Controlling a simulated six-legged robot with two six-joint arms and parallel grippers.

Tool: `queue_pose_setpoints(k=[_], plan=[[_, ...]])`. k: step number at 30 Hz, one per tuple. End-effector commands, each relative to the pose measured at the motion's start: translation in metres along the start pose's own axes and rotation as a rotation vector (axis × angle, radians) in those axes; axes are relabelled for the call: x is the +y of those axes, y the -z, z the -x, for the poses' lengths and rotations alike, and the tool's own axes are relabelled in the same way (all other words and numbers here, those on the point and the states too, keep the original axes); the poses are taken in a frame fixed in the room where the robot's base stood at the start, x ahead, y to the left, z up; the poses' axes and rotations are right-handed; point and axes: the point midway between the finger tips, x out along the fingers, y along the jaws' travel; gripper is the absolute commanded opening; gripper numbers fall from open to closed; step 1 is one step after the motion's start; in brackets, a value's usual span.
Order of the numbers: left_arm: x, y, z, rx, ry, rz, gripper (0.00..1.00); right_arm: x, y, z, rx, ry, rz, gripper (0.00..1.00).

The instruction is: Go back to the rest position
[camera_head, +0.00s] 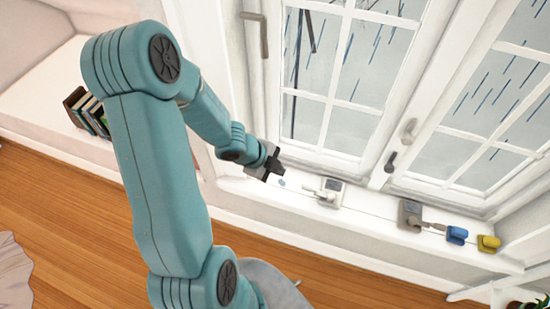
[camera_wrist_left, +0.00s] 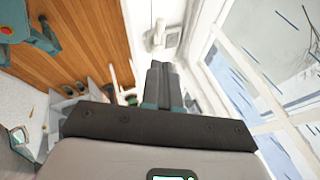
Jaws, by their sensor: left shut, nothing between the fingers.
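My left gripper (camera_head: 271,171) is at the end of the teal arm that comes in from the left. It is held in front of the white window sill, near its left end. In the left wrist view its two dark fingers (camera_wrist_left: 158,78) are together with nothing between them. My right gripper is not in view.
A white-and-grey device (camera_head: 331,191), a grey device (camera_head: 409,212), a blue object (camera_head: 456,235) and a yellow object (camera_head: 488,243) stand along the window sill (camera_head: 375,220). Window handles (camera_head: 256,32) stick out above. Books (camera_head: 90,112) stand on the left ledge. Wooden floor below is open.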

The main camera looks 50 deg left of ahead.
Motion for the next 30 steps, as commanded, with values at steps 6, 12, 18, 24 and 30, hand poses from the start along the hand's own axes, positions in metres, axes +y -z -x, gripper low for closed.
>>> queue_pose_setpoints(k=[6,12,18,24,30], plan=[[0.0,0.0,0.013,0.0,-0.001,0.0,0.0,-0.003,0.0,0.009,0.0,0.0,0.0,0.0],[0.001,0.0,0.012,0.0,-0.001,0.0,0.0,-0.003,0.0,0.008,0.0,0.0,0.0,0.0],[0.0,0.0,0.012,0.0,0.0,0.0,0.0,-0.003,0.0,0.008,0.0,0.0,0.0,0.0],[0.002,0.005,0.007,0.012,-0.008,0.029,0.0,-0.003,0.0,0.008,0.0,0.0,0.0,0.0],[0.036,0.07,-0.047,0.096,-0.141,0.451,0.0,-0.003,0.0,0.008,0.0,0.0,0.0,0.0]])
